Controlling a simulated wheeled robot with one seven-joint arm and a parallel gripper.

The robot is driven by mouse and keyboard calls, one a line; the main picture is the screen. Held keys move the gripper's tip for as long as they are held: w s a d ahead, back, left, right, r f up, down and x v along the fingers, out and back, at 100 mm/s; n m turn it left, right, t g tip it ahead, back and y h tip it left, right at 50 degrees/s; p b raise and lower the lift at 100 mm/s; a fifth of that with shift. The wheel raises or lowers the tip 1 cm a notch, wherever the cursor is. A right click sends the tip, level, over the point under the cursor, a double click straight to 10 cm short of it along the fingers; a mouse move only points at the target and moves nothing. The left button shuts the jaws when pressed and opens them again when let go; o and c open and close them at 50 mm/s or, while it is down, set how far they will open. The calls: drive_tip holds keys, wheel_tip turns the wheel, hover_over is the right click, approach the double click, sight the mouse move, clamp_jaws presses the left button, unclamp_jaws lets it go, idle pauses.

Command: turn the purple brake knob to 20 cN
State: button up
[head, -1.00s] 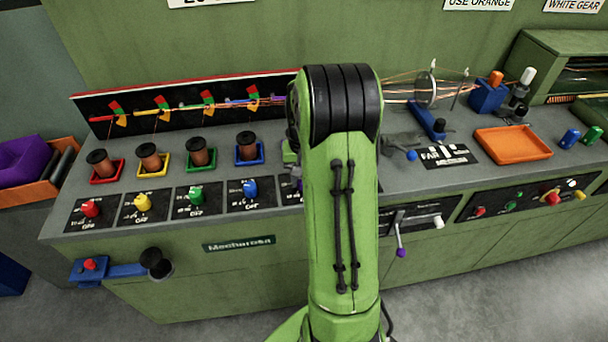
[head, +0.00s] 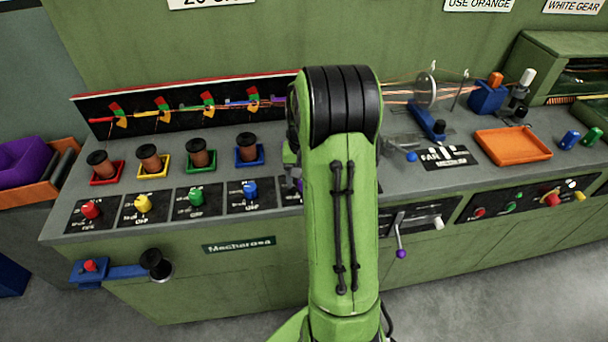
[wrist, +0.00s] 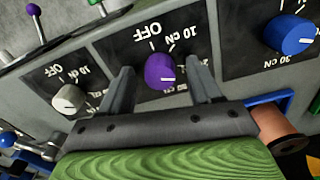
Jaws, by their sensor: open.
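The purple brake knob (wrist: 160,71) sits on a black dial plate in the wrist view, with "OFF" printed above it. Its white pointer mark faces right and slightly down in that view. Part of the scale is covered by my finger, and I cannot read which value the mark meets. My gripper (wrist: 163,76) is open, one finger on each side of the knob, with visible gaps to it. Whether the fingertips reach down around the knob is unclear. In the head view my arm hides nearly all of the purple knob and gripper.
In the wrist view a blue knob (wrist: 291,33) lies to the right and a white knob (wrist: 69,99) to the left. A copper spool (wrist: 283,128) is close at lower right. In the head view a purple-tipped lever (head: 401,253) hangs from the bench front.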

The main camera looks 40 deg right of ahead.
wheel_tip(320, 180, up, 16)
drive_tip(key=p, duration=0.4)
drive_tip(key=shift+p, duration=0.4)
drive_tip(key=shift+f, duration=0.1)
